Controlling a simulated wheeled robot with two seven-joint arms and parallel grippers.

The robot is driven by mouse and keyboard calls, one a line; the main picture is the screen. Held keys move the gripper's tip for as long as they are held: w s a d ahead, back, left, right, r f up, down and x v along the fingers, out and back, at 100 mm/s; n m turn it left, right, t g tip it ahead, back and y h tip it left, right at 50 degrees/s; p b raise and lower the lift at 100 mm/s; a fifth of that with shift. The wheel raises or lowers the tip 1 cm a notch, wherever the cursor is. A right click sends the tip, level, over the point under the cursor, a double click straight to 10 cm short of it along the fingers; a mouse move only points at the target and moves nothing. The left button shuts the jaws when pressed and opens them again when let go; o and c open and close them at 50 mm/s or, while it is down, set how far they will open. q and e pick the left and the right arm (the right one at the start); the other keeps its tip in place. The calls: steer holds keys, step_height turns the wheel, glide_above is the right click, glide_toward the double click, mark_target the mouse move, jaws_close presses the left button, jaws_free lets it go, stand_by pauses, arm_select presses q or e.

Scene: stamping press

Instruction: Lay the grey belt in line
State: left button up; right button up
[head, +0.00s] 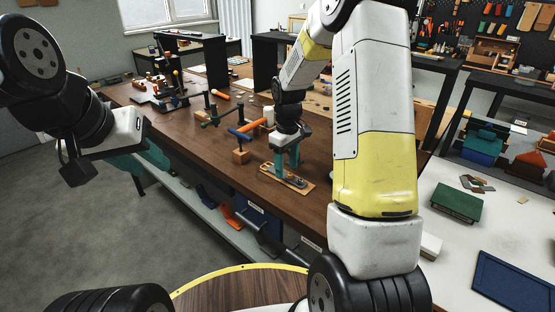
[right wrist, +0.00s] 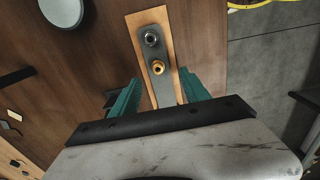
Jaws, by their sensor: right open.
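The grey belt (right wrist: 161,93) is a flat strip lying lengthwise on a narrow wooden board (right wrist: 135,22). In the head view the board (head: 305,190) lies on the brown workbench, with the grey belt (head: 293,179) on top. My right gripper (head: 287,160) is over the board. In the right wrist view its teal fingers (right wrist: 158,90) are apart, one on each side of the belt, with no visible grip. My left gripper (head: 150,158) hangs beyond the bench's left edge; its finger gap is unclear.
A blue-and-orange-handled tool on a wooden block (head: 241,156) stands left of the board. Clamps and a small press (head: 168,92) are farther back. A white table with a green box (head: 457,202) and blue tray (head: 502,280) is at right.

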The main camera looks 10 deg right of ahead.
steer(key=shift+r, duration=2.65)
